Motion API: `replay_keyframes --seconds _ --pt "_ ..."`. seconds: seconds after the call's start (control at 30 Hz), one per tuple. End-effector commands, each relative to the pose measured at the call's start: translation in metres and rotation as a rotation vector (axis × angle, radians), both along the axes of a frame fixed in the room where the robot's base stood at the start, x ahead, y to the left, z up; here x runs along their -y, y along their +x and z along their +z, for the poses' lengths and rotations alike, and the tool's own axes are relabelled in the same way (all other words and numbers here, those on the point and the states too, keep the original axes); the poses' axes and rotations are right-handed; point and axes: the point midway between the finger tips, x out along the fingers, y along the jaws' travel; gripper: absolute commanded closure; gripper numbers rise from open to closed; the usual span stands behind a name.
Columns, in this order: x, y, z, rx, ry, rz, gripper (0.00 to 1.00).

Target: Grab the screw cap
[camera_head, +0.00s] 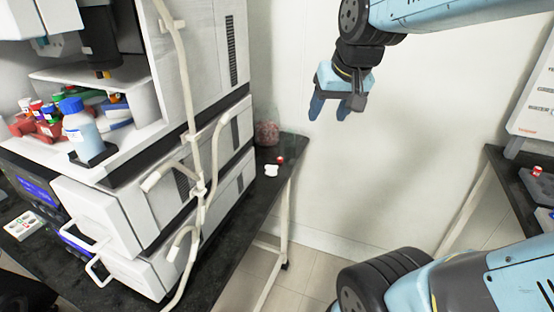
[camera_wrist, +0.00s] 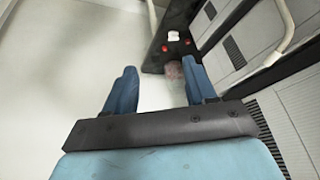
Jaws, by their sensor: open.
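A small red object (camera_head: 281,160), which looks like a screw cap, sits on the end of the black bench (camera_head: 230,255) beside the stacked instruments. A small white piece (camera_head: 271,170) lies next to it. In the wrist view two small red spots (camera_wrist: 165,48) flank the white piece (camera_wrist: 174,36) on the dark bench top; which one is the cap I cannot tell. My gripper (camera_head: 329,108) is open and empty, with blue fingers pointing down, in the air to the right of the bench end. It also shows in the wrist view (camera_wrist: 159,66), with the bench beyond its fingertips.
A clear jar with pinkish contents (camera_head: 266,133) stands at the bench's back corner. The white instrument stack (camera_head: 150,215) with pale tubing (camera_head: 200,185) rises left of it. A blue-capped bottle (camera_head: 80,130) stands on a shelf. A second dark table (camera_head: 510,185) is at right. Floor between is clear.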

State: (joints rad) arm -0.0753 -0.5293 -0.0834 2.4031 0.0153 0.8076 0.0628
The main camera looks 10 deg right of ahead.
Motion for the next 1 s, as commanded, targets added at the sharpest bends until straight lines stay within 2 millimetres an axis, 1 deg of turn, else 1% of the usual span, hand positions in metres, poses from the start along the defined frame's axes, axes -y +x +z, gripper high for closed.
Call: replay_keyframes --seconds 0.03,0.1,0.27,0.4,0.47,0.6,0.77,0.97,1.0 --pt "-0.001 0.016 -0.004 -0.013 0.011 -0.010 0.44" --pt "-0.001 0.037 -0.008 -0.022 0.025 -0.026 0.44" --pt "-0.002 0.084 -0.023 -0.043 0.048 -0.070 0.44" --pt "-0.004 0.125 -0.041 -0.061 0.060 -0.109 0.44" --pt "-0.005 0.142 -0.050 -0.067 0.063 -0.125 0.44" --pt "-0.007 0.181 -0.074 -0.082 0.061 -0.165 0.44" --pt "-0.010 0.223 -0.107 -0.093 0.049 -0.210 0.44" --pt "-0.016 0.272 -0.154 -0.100 0.020 -0.260 0.44" --pt "-0.017 0.281 -0.165 -0.102 0.012 -0.270 0.44"
